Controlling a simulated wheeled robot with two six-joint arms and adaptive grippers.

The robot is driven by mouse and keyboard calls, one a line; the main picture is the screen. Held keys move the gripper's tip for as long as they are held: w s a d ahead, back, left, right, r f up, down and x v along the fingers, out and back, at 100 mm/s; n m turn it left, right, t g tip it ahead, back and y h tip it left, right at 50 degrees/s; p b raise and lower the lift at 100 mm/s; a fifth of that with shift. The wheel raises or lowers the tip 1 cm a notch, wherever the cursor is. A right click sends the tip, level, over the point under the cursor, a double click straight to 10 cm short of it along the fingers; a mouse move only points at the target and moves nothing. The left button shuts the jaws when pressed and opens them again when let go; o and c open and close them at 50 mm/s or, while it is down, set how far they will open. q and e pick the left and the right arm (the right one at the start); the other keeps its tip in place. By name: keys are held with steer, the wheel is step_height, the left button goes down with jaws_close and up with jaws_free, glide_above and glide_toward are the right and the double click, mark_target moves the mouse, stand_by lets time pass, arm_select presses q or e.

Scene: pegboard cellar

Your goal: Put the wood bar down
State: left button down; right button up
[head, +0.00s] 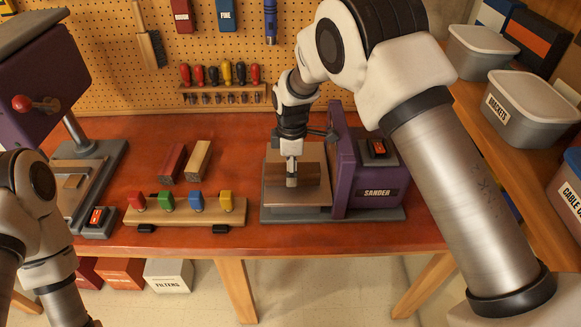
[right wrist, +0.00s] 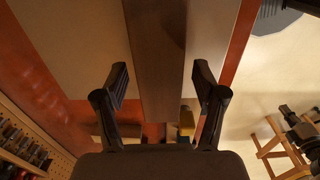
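The brown wood bar (head: 312,176) lies on the tan work table (head: 300,197) of the purple sander (head: 363,180). My right gripper (head: 291,182) points down at the bar from above and partly hides it in the head view. In the right wrist view the bar (right wrist: 158,60) runs between the two fingertips of my right gripper (right wrist: 160,82). A narrow gap shows on each side, so the fingers stand open around the bar. My left arm shows at the lower left of the head view, but its gripper is out of view.
A reddish bar (head: 171,163) and a tan bar (head: 198,161) lie on the bench left of the sander. In front of them is a wooden rack (head: 217,218) with several coloured blocks. A purple machine (head: 35,90) stands at left. Grey bins (head: 533,105) sit at right.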

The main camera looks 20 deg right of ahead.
steer(key=shift+s+f, duration=0.15)
steer(key=shift+f, duration=0.05)
steer(key=r, duration=0.1)
steer(key=r+b, duration=0.1)
steer(key=r, duration=0.2)
steer(key=shift+w+d, duration=0.3)
steer(key=shift+w, duration=0.05)
step_height(320, 180, up, 9)
steer(key=b, duration=0.2)
steer(key=shift+s, duration=0.15)
steer(key=shift+a+r, duration=0.1)
steer(key=shift+a, duration=0.05)
